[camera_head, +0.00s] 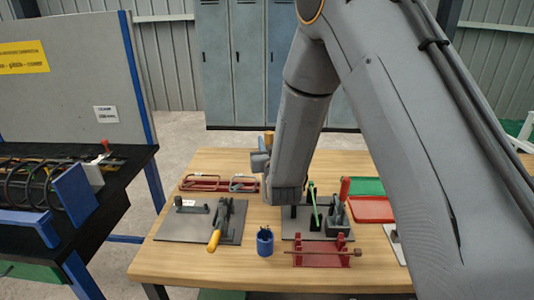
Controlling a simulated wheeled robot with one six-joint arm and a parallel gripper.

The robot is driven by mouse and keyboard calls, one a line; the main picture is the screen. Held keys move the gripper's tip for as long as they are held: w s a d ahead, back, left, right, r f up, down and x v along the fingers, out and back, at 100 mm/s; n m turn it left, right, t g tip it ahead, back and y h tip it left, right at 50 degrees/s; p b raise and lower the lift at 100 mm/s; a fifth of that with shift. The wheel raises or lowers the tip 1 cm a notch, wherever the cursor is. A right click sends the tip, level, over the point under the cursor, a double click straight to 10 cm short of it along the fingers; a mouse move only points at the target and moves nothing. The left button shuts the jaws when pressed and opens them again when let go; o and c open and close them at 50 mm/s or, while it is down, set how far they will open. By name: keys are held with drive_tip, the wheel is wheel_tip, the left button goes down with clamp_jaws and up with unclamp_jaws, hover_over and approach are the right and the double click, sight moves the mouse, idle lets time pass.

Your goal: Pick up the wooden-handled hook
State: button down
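A red stand (322,259) is at the front edge of the wooden table, right of the blue cup. A thin brownish rod with a small knob (358,253) lies level across it; it may be the wooden-handled hook, but it is too small to be sure. My arm comes down from the top over the middle of the table. Its lower end is above the table, behind the red stand. I cannot make out my gripper's fingers; the arm hides them or they blend with the tools behind. A small brown piece shows beside my wrist, and I cannot tell what it is.
A blue cup (265,242) stands left of the red stand. A grey plate with a yellow-handled tool (214,240) lies at left. Red bars (220,184) lie at the back, and red and green trays (368,208) at right. A black bench with rebar (40,182) stands left.

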wheel_tip(320, 180, up, 13)
drive_tip(key=b, duration=0.3)
idle(0.8)
